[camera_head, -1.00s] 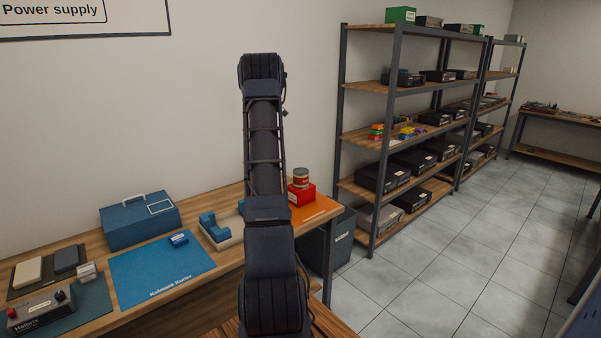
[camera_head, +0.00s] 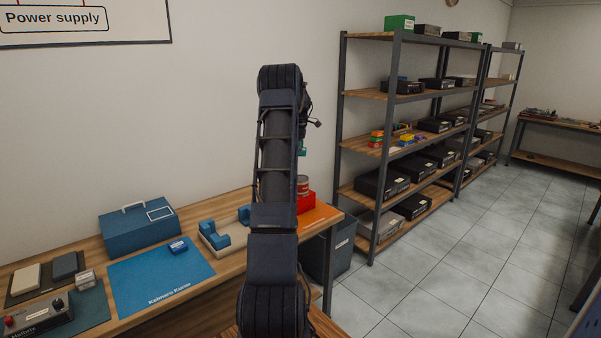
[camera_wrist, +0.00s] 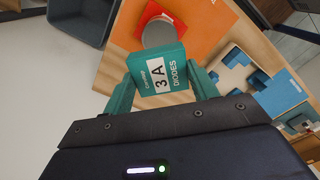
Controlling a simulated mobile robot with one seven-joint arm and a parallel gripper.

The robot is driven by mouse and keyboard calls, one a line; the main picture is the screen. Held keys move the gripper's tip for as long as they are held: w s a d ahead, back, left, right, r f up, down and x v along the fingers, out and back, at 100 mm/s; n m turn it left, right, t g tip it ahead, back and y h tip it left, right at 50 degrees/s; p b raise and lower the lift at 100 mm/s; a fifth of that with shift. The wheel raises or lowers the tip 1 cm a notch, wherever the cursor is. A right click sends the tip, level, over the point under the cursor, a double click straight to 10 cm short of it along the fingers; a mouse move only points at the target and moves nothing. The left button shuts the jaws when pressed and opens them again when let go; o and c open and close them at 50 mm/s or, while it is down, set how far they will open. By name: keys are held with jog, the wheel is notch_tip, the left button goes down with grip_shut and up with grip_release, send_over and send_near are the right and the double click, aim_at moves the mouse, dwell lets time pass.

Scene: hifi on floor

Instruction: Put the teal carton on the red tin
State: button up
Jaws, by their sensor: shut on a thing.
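The teal carton (camera_wrist: 160,75), labelled "3 A DIODES", is clamped between the teal fingers of my gripper (camera_wrist: 160,82) in the wrist view. The red tin (camera_head: 303,184) stands on a red box in the head view, partly hidden by my arm. Its round grey top (camera_wrist: 159,33) shows beyond the carton in the wrist view, and the carton covers its near edge. A small teal part shows beside my arm above the tin in the head view; I cannot tell whether it is finger or carton.
The red box (camera_head: 306,203) sits on an orange mat (camera_head: 318,214) at the bench's right end. A cream tray with blue blocks (camera_head: 212,237) is left of my arm. A dark bin (camera_head: 342,247) stands on the floor beside the bench, near the shelves (camera_head: 372,190).

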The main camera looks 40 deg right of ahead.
notch_tip(320, 180, down, 12)
jog(key=shift+r, duration=0.1)
dwell(0.5)
jog(key=o, duration=1)
jog(key=shift+f, duration=0.2)
jog(key=shift+c, duration=0.2)
jog(key=shift+r, duration=0.1)
